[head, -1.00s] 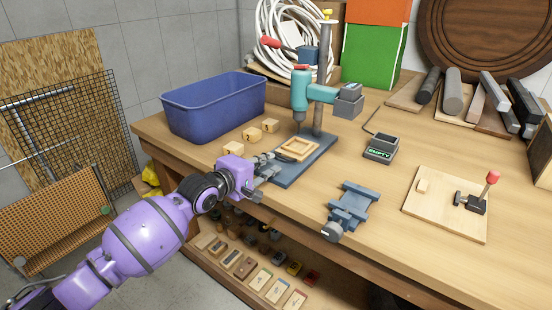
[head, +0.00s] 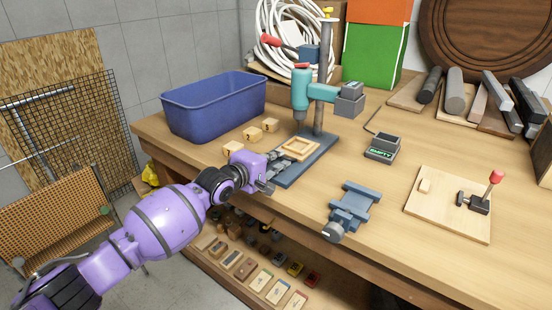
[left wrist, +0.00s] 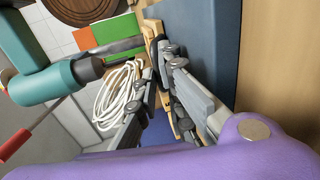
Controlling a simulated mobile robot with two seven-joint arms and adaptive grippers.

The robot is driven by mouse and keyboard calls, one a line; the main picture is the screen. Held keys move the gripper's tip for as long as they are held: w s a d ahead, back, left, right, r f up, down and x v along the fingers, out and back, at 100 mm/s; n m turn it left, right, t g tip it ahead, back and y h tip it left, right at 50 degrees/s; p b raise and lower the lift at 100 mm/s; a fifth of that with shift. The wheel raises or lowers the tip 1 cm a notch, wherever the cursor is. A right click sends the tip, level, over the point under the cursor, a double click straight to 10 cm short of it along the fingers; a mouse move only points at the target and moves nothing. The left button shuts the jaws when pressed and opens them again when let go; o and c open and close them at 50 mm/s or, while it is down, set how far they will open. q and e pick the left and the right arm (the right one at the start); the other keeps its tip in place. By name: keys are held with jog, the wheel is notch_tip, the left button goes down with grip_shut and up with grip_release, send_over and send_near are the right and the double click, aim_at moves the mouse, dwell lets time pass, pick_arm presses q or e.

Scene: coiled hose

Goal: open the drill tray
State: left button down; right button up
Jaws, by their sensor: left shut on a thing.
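The drill tray (head: 300,149) is a small square light-wood tray with a raised rim. It lies on the dark blue base of the teal drill press (head: 302,90). My left gripper (head: 284,155) is at the tray's near-left side, its fingers low over the base. In the left wrist view my left gripper (left wrist: 165,85) has its grey fingers on either side of a wooden part of the tray (left wrist: 153,32), and it is shut on that part. The fingers hide the gripped part in the head view. My right gripper is out of view.
Small wooden blocks (head: 253,134) sit left of the press beside a blue bin (head: 215,108). A blue-grey vise (head: 352,206) stands at the front bench edge. A small box with a display (head: 382,147) and a board with a red-knobbed lever (head: 449,204) are to the right.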

pick_arm(q)
jog(key=shift+s+a+r, duration=0.1)
jog(key=shift+r, duration=0.05)
jog(key=p+v, duration=0.1)
jog(key=v, duration=0.1)
jog(key=p+v, duration=0.1)
jog(key=v, duration=0.1)
jog(key=p+v, duration=0.1)
jog(key=v, duration=0.1)
jog(key=shift+s+a+f+p, duration=0.15)
jog(key=shift+f+p, duration=0.25)
jog(key=s+a, duration=0.1)
jog(key=s+a+p, duration=0.1)
jog(key=s+a, duration=0.1)
jog(key=s, duration=0.1)
jog(key=shift+f, duration=0.3)
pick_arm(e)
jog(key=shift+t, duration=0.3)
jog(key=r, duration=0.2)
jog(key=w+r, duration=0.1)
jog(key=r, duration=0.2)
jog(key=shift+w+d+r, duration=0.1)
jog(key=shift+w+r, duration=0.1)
